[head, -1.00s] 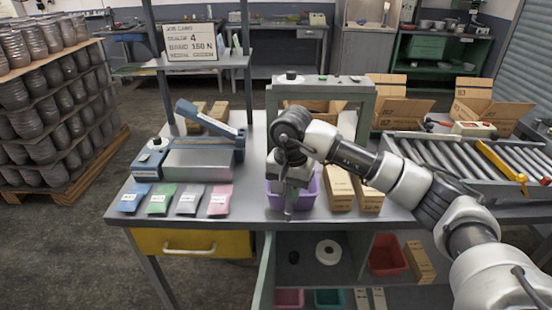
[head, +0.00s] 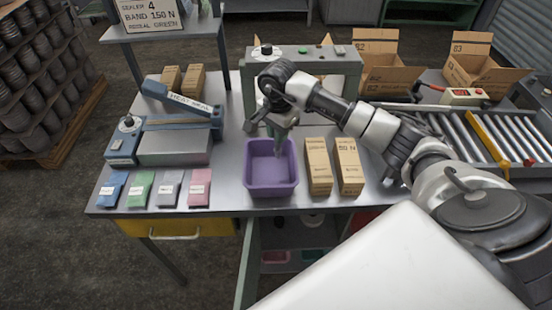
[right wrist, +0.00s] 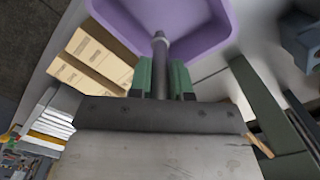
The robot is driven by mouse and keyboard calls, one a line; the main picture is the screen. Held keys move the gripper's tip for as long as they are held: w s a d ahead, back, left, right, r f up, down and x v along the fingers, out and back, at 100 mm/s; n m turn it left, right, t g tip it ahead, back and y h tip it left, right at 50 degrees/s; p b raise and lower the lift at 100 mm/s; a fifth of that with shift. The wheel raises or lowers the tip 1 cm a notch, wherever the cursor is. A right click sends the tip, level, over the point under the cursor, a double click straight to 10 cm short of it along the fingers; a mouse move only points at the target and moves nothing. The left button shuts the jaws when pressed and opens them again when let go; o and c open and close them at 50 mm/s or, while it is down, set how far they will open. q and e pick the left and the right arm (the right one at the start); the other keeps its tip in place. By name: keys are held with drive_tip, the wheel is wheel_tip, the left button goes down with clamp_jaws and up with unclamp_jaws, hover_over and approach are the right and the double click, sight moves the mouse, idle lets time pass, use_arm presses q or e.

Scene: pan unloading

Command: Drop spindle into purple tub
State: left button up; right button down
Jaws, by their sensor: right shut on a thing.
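The purple tub (head: 270,188) stands on the grey workbench near its front edge, and its inside looks empty. It also shows at the top of the right wrist view (right wrist: 205,45). My right gripper (head: 281,143) is over the tub's back part, pointing down. In the right wrist view its green fingers (right wrist: 161,78) are shut on the spindle (right wrist: 159,52), a grey metal rod. The rod sticks out past the fingertips toward the tub's opening. In the head view the spindle is hard to make out against the gripper. My left gripper is not in view.
Two brown cartons (head: 318,165) stand just right of the tub. A grey-green frame (head: 305,62) stands behind it. A heat sealer (head: 175,145) and several coloured packets (head: 140,190) are to the left. A roller conveyor (head: 480,130) and open boxes (head: 390,72) are at right.

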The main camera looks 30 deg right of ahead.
sight(276, 151)
drive_tip(key=shift+w+d+f, duration=0.1)
drive_tip(key=shift+f, duration=0.2)
drive_tip(key=shift+a, duration=0.2)
drive_tip(key=f+b, duration=0.2)
drive_tip(key=f, duration=0.1)
drive_tip(key=f+b, duration=0.1)
drive_tip(key=f, duration=0.1)
drive_tip(key=shift+s+a+f, duration=0.15)
drive_tip(key=shift+s+a, duration=0.05)
drive_tip(key=shift+s, duration=0.05)
drive_tip(key=shift+s+a, duration=0.1)
drive_tip(key=shift+a, duration=0.05)
drive_tip(key=c, duration=1)
unclamp_jaws()
drive_tip(key=shift+r, duration=0.2)
